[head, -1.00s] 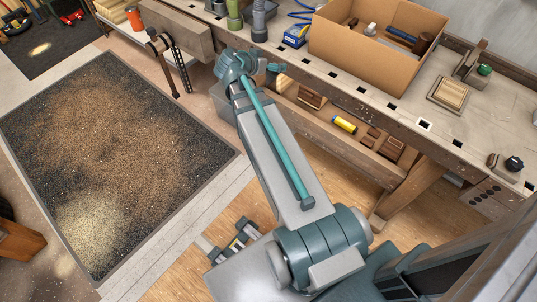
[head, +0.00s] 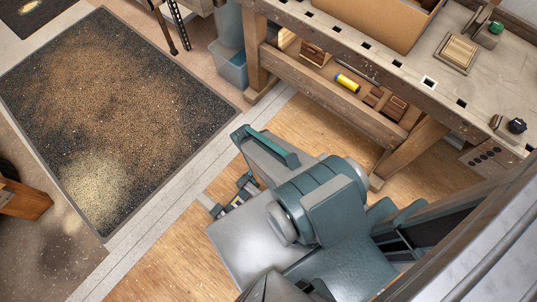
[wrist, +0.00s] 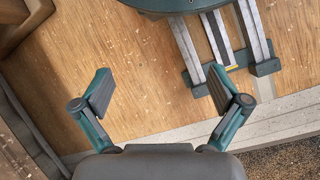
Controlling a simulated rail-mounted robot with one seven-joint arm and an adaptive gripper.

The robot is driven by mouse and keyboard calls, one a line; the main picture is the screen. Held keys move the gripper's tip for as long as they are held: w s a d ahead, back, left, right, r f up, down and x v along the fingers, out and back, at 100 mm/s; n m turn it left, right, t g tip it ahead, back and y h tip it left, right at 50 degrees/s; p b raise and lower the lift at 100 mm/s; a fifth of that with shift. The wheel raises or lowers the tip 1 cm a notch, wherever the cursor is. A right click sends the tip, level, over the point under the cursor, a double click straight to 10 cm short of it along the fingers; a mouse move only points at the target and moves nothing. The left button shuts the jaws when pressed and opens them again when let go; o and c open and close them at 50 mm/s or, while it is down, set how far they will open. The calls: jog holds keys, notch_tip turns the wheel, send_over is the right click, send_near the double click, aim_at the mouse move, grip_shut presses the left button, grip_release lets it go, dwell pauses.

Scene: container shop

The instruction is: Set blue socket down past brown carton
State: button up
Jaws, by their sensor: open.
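The brown carton (head: 366,20) stands on the workbench at the top of the head view, cut off by the frame's upper edge so that its contents hardly show. The blue socket is not visible in either current view. My gripper (wrist: 161,90) is open and empty in the wrist view, its two fingers spread apart over the wooden floor.
The workbench (head: 409,82) has a wooden pad (head: 457,53) and a black knob (head: 517,126) on top. A yellow cylinder (head: 347,83) lies on its lower shelf. A blue bin (head: 228,64) stands beside the bench leg. A gritty dark mat (head: 120,110) covers the left floor.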

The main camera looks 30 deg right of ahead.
jog(key=s+a+f+n+g+y, duration=0.1)
jog(key=s+a, duration=0.3)
jog(key=s, duration=0.4)
jog(key=shift+s+f+g+y, duration=0.2)
jog(key=shift+f+g+y, duration=0.15)
jog(key=shift+f, duration=0.3)
jog(key=shift+d, duration=0.1)
notch_tip(320, 180, up, 9)
jog(key=p, duration=0.8)
jog(key=shift+f+p, duration=0.15)
jog(key=shift+p, duration=0.2)
